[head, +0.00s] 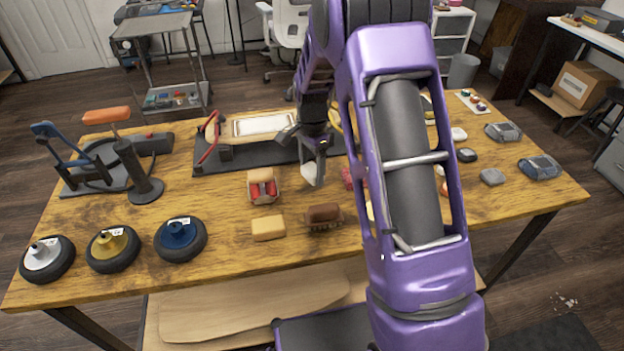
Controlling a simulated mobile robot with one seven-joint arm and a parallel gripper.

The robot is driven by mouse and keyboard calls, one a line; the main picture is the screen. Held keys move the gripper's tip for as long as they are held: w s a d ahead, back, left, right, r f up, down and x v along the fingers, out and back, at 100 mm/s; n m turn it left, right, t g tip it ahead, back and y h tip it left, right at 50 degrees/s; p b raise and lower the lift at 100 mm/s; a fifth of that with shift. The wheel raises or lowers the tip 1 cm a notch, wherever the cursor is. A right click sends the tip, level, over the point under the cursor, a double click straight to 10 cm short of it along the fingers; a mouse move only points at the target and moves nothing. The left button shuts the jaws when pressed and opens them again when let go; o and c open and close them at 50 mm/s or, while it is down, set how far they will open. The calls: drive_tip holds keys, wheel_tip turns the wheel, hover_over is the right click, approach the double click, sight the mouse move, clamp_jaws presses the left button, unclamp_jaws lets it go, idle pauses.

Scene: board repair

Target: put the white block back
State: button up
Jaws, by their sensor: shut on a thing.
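My gripper (316,158) points down over the middle of the table and is shut on a small white block (311,176). The block shows just below the fingers, and part of it is hidden by them. I cannot tell for sure whether it touches the wood below. My purple arm hides the part of the table to the right of the gripper.
Near the gripper are a red-and-tan block (263,186), a tan block (268,228) and a brown brush (323,215). A dark mat (225,160) lies behind. Several polishing wheels (180,239) line the front left. Grey pads (540,168) lie at right.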

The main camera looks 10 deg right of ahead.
sight(312, 178)
drive_tip(key=shift+f, duration=1.6)
drive_tip(key=shift+f, duration=0.1)
drive_tip(key=shift+f+b, duration=0.15)
drive_tip(key=shift+b, duration=0.2)
drive_tip(key=o, duration=1.2)
drive_tip(key=shift+o, duration=0.2)
wheel_tip(312, 178, up, 12)
drive_tip(key=shift+r+p, duration=0.25)
drive_tip(key=shift+p, duration=0.85)
